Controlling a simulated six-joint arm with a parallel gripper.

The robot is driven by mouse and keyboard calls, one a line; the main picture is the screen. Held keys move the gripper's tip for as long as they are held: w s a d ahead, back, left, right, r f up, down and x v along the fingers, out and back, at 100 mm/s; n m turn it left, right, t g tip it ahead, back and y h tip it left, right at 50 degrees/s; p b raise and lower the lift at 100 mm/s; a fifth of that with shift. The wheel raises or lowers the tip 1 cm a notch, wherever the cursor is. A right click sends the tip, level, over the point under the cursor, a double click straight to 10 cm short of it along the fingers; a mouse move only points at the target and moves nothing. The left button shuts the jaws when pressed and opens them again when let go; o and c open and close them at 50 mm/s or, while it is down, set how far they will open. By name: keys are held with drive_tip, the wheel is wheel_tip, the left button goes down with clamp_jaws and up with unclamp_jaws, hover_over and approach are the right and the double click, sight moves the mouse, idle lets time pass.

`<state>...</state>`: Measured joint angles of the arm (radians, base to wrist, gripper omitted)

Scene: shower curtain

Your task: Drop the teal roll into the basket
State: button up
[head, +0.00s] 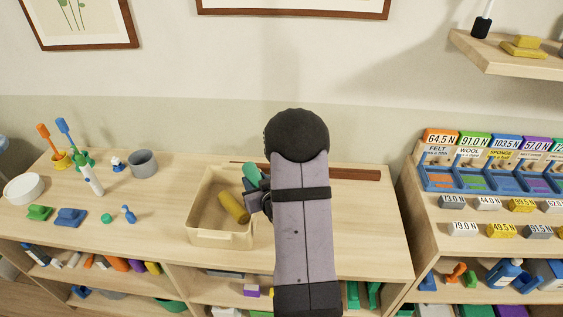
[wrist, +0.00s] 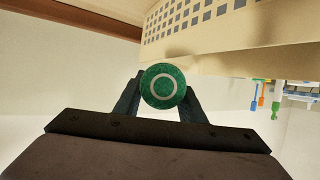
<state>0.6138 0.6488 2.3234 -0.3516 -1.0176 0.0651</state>
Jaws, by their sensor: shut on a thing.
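The teal roll (head: 251,172) shows at the basket's back right corner in the head view. In the wrist view the roll (wrist: 162,86) is seen end-on, with a pale ring on its green face. My gripper (wrist: 162,98) is shut on it, one finger on each side. In the head view my gripper (head: 256,188) is partly hidden by my arm. The beige basket (head: 221,240) stands on the wooden top, and its perforated wall (wrist: 200,22) crosses the wrist view's upper right. I cannot tell whether the roll is inside the basket's rim.
A mustard-yellow roll (head: 234,207) leans inside the basket. A grey cup (head: 142,163), white dish (head: 24,188), brushes and small blue and green items stand to the left. A labelled shelf unit (head: 480,210) is at right.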

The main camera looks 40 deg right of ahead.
drive_tip(key=w+a+r+n+y, duration=0.3)
drive_tip(key=a+y, duration=0.1)
drive_tip(key=a, duration=0.3)
drive_tip(key=shift+r+t, duration=0.2)
drive_tip(key=shift+t, duration=0.2)
drive_tip(key=shift+w+f+b, duration=0.1)
drive_tip(key=shift+b, duration=0.2)
wheel_tip(320, 180, down, 6)
drive_tip(key=b, duration=0.5)
drive_tip(key=o, duration=1.1)
